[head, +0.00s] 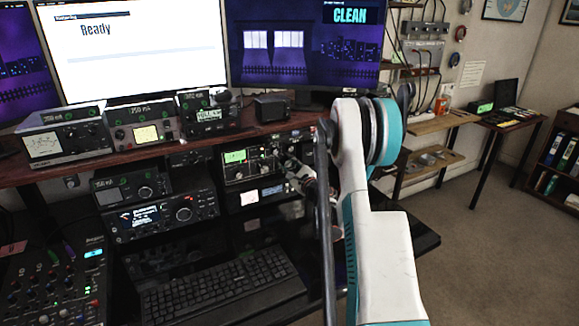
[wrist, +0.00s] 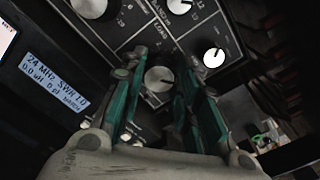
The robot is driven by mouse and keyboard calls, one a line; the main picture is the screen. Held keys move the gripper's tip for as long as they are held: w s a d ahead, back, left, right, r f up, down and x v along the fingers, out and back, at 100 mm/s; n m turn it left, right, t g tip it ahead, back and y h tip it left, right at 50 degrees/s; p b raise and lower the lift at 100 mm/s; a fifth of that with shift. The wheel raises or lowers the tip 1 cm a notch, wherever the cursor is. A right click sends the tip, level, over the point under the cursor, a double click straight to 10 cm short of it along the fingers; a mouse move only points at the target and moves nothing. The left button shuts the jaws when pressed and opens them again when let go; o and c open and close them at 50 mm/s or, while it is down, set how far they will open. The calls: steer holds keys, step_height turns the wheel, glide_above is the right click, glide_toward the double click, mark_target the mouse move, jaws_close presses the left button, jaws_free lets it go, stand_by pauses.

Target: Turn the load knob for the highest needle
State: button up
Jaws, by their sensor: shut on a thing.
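The tuner (head: 262,168) is a black panel under the shelf, with a lit green meter (head: 235,156) at its left; its needle is too small to read. In the wrist view, the load knob (wrist: 158,78) is a round silver knob with a dark pointer line, below the printed word LOAD. My gripper (wrist: 158,88) has its teal fingers on both sides of this knob and is shut on it. In the head view, my gripper (head: 299,174) is at the tuner's right side and hides the knob.
Other silver knobs (wrist: 214,57) sit close around the fingers. A small lit display (wrist: 55,84) lies to the left in the wrist view. A keyboard (head: 222,286) lies below on the desk. Radios (head: 165,212) stand left of the tuner, and meter boxes (head: 143,134) stand on the shelf.

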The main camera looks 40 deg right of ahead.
steer(key=shift+n, duration=1.4)
steer(key=o, duration=1.1)
steer(key=shift+c, duration=0.2)
steer(key=shift+s, duration=0.1)
steer(key=v, duration=1.2)
